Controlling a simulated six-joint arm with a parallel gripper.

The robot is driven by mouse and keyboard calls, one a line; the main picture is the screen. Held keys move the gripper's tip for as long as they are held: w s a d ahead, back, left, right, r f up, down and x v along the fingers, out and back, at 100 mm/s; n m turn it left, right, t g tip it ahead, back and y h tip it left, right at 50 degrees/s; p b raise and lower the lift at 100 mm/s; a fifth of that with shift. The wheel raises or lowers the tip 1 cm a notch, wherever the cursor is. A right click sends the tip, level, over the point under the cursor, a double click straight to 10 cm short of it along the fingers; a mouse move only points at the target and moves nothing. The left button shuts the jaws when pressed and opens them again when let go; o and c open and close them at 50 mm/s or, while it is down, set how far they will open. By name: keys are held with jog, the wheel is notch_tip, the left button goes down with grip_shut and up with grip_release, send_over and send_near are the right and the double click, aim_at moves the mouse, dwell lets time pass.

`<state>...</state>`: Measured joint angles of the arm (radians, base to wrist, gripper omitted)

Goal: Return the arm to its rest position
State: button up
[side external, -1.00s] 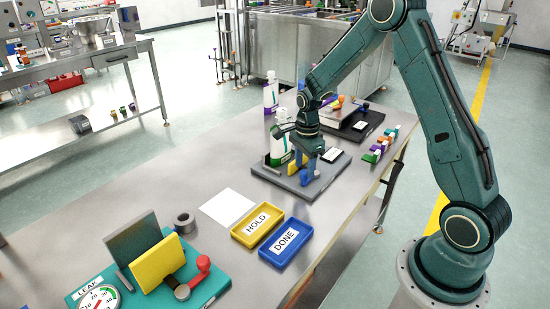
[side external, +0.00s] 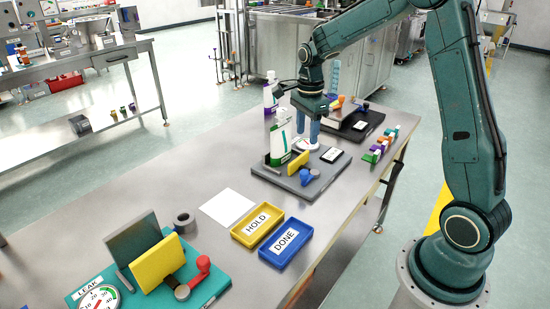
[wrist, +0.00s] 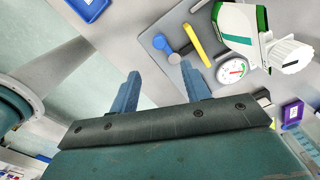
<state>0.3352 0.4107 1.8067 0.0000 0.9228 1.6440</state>
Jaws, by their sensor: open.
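My gripper (side external: 308,128) hangs above the table, just behind the grey fixture plate (side external: 283,180) in the side view. In the wrist view my gripper (wrist: 163,88) has its two blue fingers spread, with nothing between them. The fixture carries a white and green bottle (side external: 279,150), a yellow plate (side external: 299,161) and a blue-knobbed lever (side external: 308,175). The bottle (wrist: 240,28) also shows in the wrist view, lying across the picture, with a white ribbed cap (wrist: 290,55). A round gauge (wrist: 231,70) sits near it. The fingers look apart from all of these.
A yellow HOLD tray (side external: 257,226) and a blue DONE tray (side external: 285,243) lie in front. A teal LEAK fixture (side external: 208,286) stands at front left. Another bottle (side external: 270,97) and a black plate (side external: 352,128) are at the back. Several small coloured pieces (side external: 380,145) line the right edge.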

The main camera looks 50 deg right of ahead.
jog(key=s+a+r+n+t, duration=0.2)
jog(key=s+a+r+n, duration=0.6)
jog(key=s+r+n, duration=0.15)
jog(key=s+a+r+n+t, duration=0.1)
jog(key=s+a+n, duration=0.2)
jog(key=s+n, duration=0.3)
jog(key=s+a+r+n+t, duration=0.2)
jog(key=s+a+n, duration=0.1)
jog(key=s+n, duration=0.4)
jog(key=shift+s+a+t, duration=0.25)
jog(key=shift+s+t, duration=0.05)
jog(key=shift+s, duration=0.35)
dwell(0.4)
